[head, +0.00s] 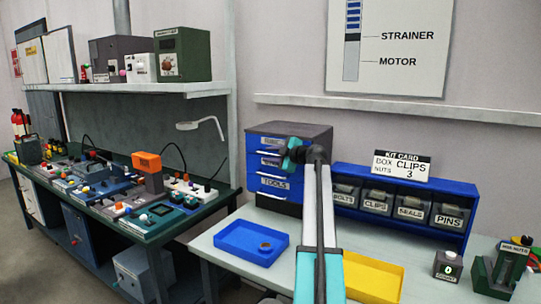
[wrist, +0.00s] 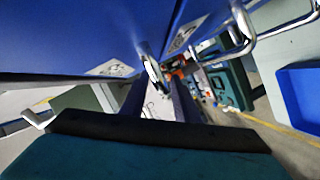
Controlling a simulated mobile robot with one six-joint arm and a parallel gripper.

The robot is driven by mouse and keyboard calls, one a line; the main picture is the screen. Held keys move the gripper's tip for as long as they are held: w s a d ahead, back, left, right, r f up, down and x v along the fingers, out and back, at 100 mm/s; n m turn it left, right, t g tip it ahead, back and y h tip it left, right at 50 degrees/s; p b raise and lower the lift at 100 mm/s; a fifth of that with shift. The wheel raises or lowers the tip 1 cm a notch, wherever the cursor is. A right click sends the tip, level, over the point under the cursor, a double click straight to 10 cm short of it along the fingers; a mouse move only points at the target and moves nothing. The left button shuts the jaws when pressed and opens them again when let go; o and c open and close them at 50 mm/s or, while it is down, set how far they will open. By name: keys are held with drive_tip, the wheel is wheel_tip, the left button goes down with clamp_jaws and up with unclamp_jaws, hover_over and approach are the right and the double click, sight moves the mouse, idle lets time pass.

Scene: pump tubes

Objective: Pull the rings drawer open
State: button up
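The blue drawer unit (head: 289,130) with a dark top stands on the table in the head view. Its lowest visible label reads TOOLS. The upper drawer labels are small or partly hidden, so I cannot clearly read which one says rings. All drawer fronts look flush. My gripper (head: 290,157) is at the upper drawers' fronts and hides part of them. In the wrist view, blue drawer fronts (wrist: 75,30) fill the top, with a metal handle (wrist: 152,72) near the fingertips. The fingers (wrist: 160,92) look apart. I cannot tell whether they touch the handle.
A blue tray (head: 232,243) with a small round part lies in front of the drawers. A yellow tray (head: 373,279) sits right of my arm. A blue rack (head: 458,240) of labelled bins stands right of the unit. A cluttered green bench (head: 95,195) is at left.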

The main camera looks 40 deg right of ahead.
drive_tip(key=shift+c, duration=0.3)
clamp_jaws()
drive_tip(key=shift+s+f, duration=0.1)
drive_tip(key=shift+s, duration=0.05)
